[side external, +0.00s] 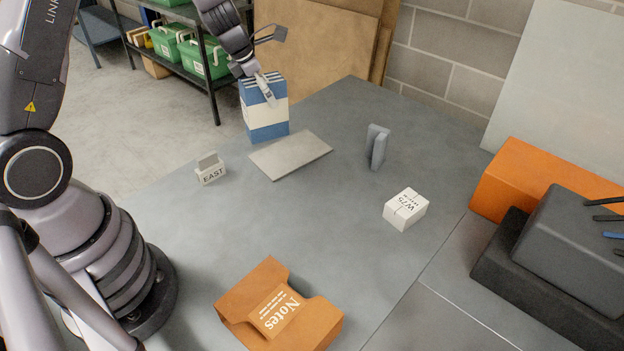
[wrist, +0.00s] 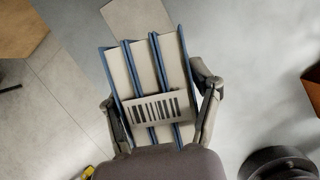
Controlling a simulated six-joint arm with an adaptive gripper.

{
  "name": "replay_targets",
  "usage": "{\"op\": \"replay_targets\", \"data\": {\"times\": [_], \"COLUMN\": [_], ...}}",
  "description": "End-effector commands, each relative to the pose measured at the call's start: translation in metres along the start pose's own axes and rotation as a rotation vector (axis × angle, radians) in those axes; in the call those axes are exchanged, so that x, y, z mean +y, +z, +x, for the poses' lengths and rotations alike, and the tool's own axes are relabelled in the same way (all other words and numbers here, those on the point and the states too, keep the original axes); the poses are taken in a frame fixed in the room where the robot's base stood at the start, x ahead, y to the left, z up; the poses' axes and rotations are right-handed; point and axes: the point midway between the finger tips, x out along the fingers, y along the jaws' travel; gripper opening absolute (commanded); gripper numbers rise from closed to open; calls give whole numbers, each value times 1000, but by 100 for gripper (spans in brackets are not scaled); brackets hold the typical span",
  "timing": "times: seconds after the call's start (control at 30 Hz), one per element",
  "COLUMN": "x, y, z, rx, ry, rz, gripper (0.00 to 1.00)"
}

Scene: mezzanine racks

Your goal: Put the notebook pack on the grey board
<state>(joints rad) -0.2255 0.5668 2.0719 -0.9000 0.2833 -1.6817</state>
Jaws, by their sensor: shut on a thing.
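The notebook pack (side external: 265,116) is a set of blue notebooks with white page edges and a pale band, upright in the side view. My gripper (side external: 268,92) is shut on it from above. In the wrist view the pack (wrist: 148,65) sits between both fingers, with a barcode label facing the camera. The grey board (side external: 291,155) lies flat on the table, just in front of and to the right of the pack in the side view. I cannot tell whether the pack's bottom touches the table or hangs above it.
A small EAST sign (side external: 210,170) stands left of the board. A grey upright holder (side external: 376,147) and a white W75 box (side external: 405,209) stand to the right. An orange Notes folder (side external: 262,310) lies in front. Orange and dark boxes fill the right side. The middle table is clear.

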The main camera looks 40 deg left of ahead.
Motion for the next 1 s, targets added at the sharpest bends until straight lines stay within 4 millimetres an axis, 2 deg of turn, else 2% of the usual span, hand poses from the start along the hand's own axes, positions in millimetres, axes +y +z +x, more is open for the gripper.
{"op": "replay_targets", "data": {"times": [0.1, 0.2, 0.33, 0.6, 0.77, 1.0], "x": [15, 23, 31, 39, 39, 39], "y": [20, 25, 31, 36, 27, 26], "z": [24, 49, 73, 98, 118, 121], "rx": [-1, 2, 0, 0, 0, -1], "ry": [-1, -3, -1, -1, -2, 0], "rz": [4, 2, 2, 3, 2, 3], "gripper": [20, 20, 20, 20, 20, 20]}}
